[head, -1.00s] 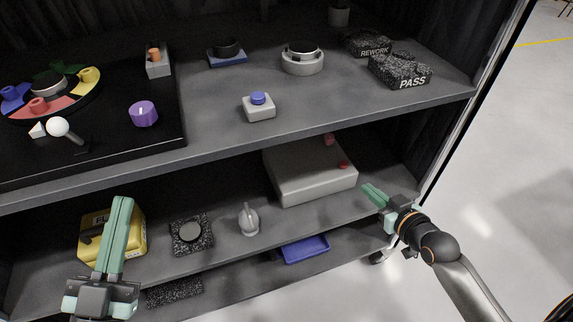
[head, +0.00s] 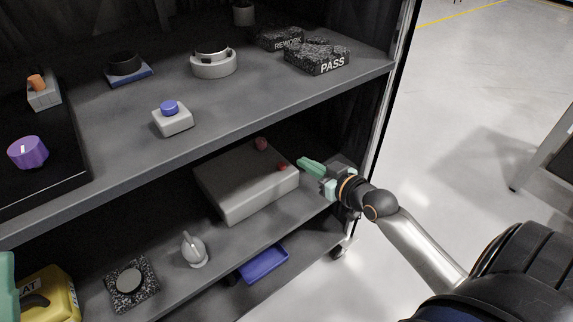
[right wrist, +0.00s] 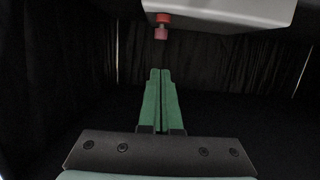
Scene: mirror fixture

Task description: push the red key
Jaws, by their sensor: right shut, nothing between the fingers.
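A grey box (head: 240,188) sits on the lower shelf and bears two small red pieces on its right part. One red piece (head: 282,167) is nearer to me; the other (head: 261,144) is at the back edge. I cannot tell which is the red key. My right gripper (head: 302,163) is shut and empty, its green fingertips just right of the nearer red piece, with a small gap. In the right wrist view, a red piece (right wrist: 162,18) shows on the box (right wrist: 225,12), beyond and above the fingertips (right wrist: 160,72). My left gripper (head: 8,285) is mostly cut off at the left edge.
The upper shelf (head: 240,98) overhangs the box. On the lower shelf are a grey knob (head: 194,251) and a dark speckled block (head: 131,284); a blue tray (head: 263,264) is lower down.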

